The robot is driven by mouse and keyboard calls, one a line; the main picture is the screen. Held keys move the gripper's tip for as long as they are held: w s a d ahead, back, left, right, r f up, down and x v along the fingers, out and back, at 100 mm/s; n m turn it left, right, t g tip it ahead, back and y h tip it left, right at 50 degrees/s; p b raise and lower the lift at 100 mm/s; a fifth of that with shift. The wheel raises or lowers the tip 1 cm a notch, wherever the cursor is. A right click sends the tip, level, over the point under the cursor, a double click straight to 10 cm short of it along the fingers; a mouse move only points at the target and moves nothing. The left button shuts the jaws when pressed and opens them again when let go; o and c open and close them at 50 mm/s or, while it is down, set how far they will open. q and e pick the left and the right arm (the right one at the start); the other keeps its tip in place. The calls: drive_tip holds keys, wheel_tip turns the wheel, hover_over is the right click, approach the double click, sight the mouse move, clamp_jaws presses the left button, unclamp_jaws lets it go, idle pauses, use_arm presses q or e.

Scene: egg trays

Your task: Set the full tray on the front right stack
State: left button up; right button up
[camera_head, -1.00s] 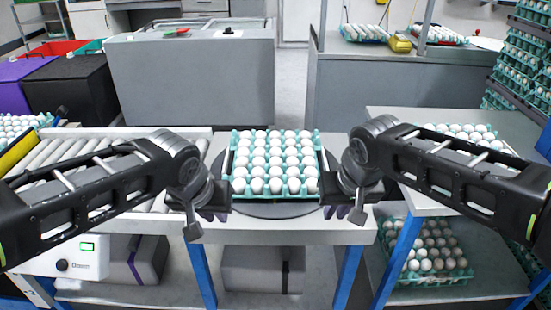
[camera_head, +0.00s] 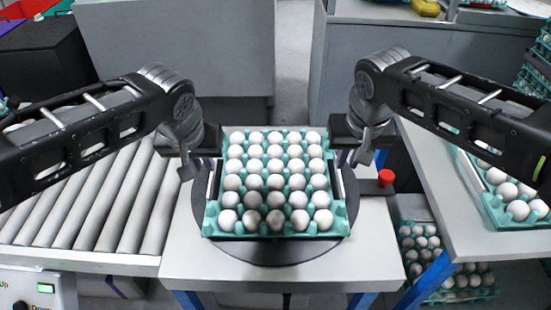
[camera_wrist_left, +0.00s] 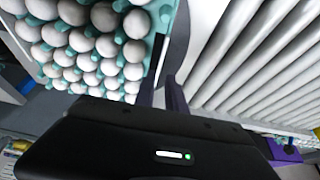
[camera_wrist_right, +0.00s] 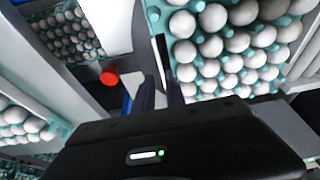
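The full tray (camera_head: 227,227) is teal and filled with rows of white eggs. It is level above the dark round turntable (camera_head: 265,252); I cannot tell whether it touches it. My left gripper (camera_head: 197,167) is at its left side and my right gripper (camera_head: 352,158) at its right side. In the wrist views, the left fingers (camera_wrist_left: 165,95) and right fingers (camera_wrist_right: 160,92) are at the tray's edges beside thin dark strips; whether they clamp anything is unclear. A teal egg tray (camera_head: 492,212) is on the right table, partly hidden by my right arm.
A roller conveyor (camera_head: 85,205) is at the left. A red button (camera_head: 386,178) is just right of my right gripper. More egg trays are on a low shelf (camera_head: 440,297) at the right, and tall stacks (camera_head: 537,72) stand at the far right. The right table's near-left surface (camera_head: 445,180) is clear.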

sight(211, 176)
use_arm(q)
drive_tip(key=shift+w, duration=0.25)
use_arm(e)
drive_tip(key=shift+w, duration=0.25)
use_arm(q)
drive_tip(key=shift+s, duration=0.1)
use_arm(e)
drive_tip(key=shift+s, duration=0.1)
